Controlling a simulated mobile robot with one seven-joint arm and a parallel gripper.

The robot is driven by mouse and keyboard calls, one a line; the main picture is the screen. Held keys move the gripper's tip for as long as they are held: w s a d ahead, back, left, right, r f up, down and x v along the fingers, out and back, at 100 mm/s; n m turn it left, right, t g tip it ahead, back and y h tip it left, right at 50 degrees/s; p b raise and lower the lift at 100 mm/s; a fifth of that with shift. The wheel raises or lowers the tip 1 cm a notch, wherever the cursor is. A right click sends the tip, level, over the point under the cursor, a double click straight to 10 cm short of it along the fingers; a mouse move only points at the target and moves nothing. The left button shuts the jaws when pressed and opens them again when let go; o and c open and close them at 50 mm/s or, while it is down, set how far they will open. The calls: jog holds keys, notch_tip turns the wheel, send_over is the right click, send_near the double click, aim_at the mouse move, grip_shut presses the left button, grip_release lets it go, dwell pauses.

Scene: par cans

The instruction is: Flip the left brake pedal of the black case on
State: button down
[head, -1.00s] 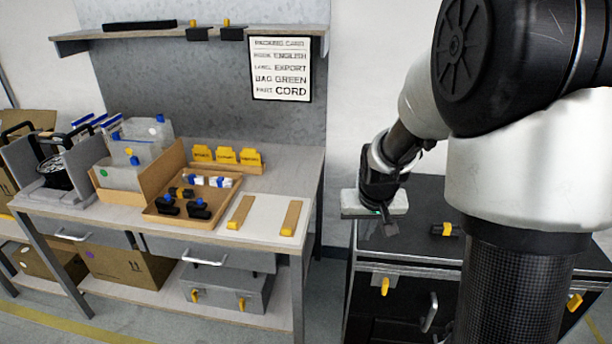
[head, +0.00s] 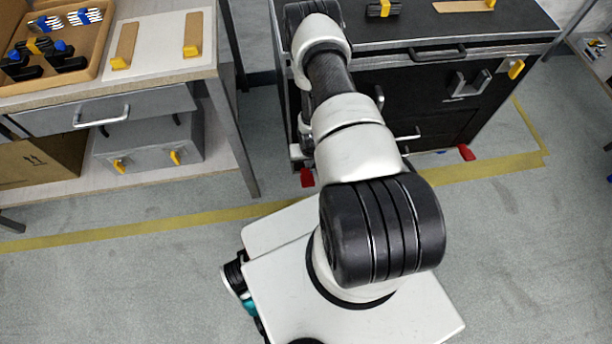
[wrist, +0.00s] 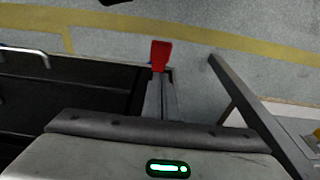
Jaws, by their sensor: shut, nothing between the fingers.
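The black case (head: 450,75) stands against the wall on the right. Two red brake pedals stick out low at its front. The left brake pedal (head: 307,177) is at the case's left front corner and also shows in the wrist view (wrist: 161,54). The right pedal (head: 466,152) is apart from my arm. My gripper (head: 300,152) is low at the left front corner, just above the left pedal in the picture, mostly hidden by my arm.
A workbench (head: 150,75) stands left of the case, its leg (head: 238,140) close to my gripper's side. The case front has bar handles and a yellow latch (head: 516,69). Open grey floor with a yellow line (head: 190,225) lies in front.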

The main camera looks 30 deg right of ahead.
jog(key=shift+s, duration=0.1)
jog(key=b, duration=0.5)
send_over(309, 187)
jog(key=w, duration=0.2)
jog(key=f, duration=1.2)
jog(key=shift+d+f, duration=0.15)
jog(key=shift+d, duration=0.1)
jog(key=shift+s+f, duration=0.15)
jog(key=shift+f, duration=0.5)
jog(key=shift+s+a+f, duration=0.15)
jog(key=shift+s+f, duration=0.15)
jog(key=shift+f, duration=0.05)
jog(key=shift+s+a+f, duration=0.1)
jog(key=shift+s+f, duration=0.25)
jog(key=shift+f, duration=0.3)
jog(key=shift+s+a+f, duration=0.1)
jog(key=shift+s+f, duration=0.2)
jog(key=shift+f, duration=0.3)
jog(key=shift+s+f, duration=0.2)
jog(key=shift+f, duration=0.8)
